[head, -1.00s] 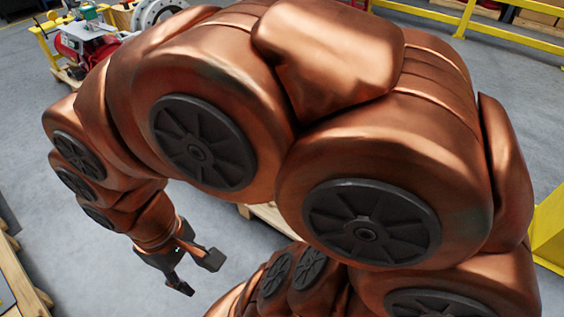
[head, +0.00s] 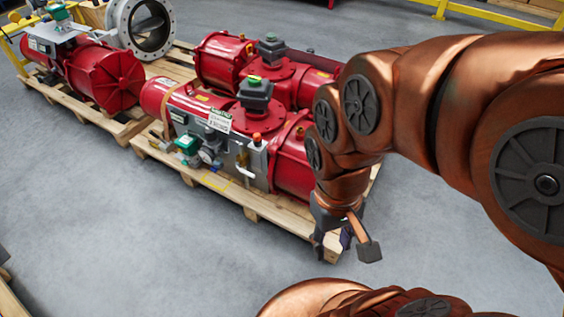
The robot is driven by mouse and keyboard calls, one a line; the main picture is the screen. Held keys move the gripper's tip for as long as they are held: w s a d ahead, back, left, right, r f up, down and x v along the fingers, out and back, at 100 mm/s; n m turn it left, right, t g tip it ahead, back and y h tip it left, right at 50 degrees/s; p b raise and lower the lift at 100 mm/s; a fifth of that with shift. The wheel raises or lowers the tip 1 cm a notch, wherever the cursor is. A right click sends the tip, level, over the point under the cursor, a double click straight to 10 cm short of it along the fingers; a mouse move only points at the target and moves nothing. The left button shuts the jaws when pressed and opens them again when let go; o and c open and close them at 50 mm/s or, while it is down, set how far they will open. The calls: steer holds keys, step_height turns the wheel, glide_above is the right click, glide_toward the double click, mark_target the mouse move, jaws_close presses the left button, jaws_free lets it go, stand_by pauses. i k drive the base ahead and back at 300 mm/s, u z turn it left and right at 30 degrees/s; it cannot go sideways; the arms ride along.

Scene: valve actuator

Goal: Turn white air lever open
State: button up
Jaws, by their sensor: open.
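Red valve actuators (head: 165,95) lie on a wooden pallet in the middle of the head view. A grey control panel (head: 225,155) on the near one carries a round gauge (head: 208,156), a green box (head: 188,144) and brass fittings. A small pale piece (head: 246,172) below the brass fittings may be the white air lever; it is too small to be sure. My gripper (head: 344,248) is open and empty, pointing down. It shows in front of the pallet's right end, to the right of the panel and apart from it.
The wooden pallet (head: 252,214) juts out under the actuators. More red equipment (head: 105,80) stands on another pallet at left, with a large grey flange (head: 145,28) behind. Grey floor (head: 130,240) in front is clear. Yellow rails run along the back.

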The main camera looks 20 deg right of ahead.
mark_target(237, 164)
steer(key=z, duration=0.1)
steer(key=i, duration=0.85)
steer(key=u, duration=2.4)
